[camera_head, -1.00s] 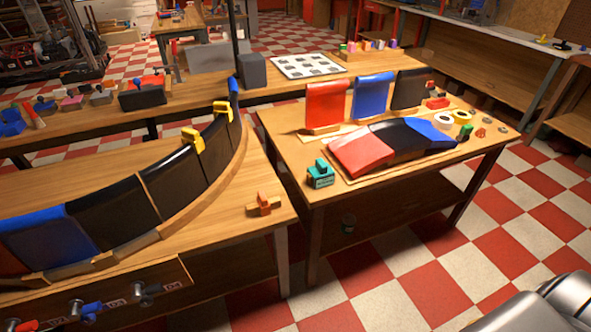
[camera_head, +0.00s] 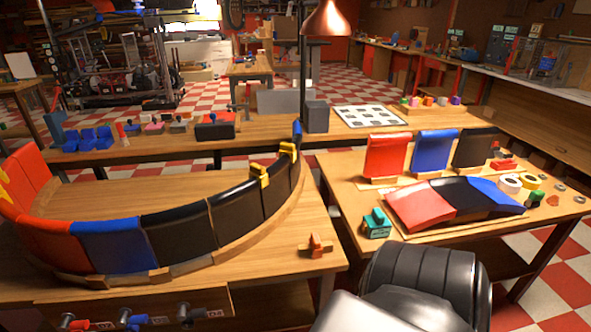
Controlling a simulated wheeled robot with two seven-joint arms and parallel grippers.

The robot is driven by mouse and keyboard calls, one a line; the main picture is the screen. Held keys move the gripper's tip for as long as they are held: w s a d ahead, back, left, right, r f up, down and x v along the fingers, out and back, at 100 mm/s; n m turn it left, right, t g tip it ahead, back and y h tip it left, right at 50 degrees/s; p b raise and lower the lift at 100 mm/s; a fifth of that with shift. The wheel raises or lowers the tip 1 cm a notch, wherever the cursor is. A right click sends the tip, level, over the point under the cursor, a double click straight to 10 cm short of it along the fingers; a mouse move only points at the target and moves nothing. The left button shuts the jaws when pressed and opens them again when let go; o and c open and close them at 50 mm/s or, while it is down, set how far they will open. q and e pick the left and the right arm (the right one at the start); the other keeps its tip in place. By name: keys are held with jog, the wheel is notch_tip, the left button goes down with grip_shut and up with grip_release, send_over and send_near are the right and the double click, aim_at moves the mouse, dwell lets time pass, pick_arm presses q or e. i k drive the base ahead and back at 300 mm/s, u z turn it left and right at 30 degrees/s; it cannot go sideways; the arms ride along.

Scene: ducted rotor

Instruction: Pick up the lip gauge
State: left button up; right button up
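No object is plainly marked as the lip gauge, and I cannot tell for certain which one it is. A small orange and brown cross-shaped piece (camera_head: 317,245) lies on the near right part of the left table, beside the curved row of panels. Part of my arm, dark and silver, shows at the bottom right, in front of the right table's near edge. Neither of my grippers shows in the view.
The left table (camera_head: 146,189) carries a curved wall of red, blue and black panels (camera_head: 178,234) with yellow clamps (camera_head: 264,175). The right table (camera_head: 344,178) holds more panels (camera_head: 456,198) and tape rolls (camera_head: 509,182). A narrow gap separates the tables.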

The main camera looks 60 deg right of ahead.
aim_at(379, 227)
jog(key=u, duration=0.85)
jog(key=k, duration=1.6)
jog(key=z, duration=0.95)
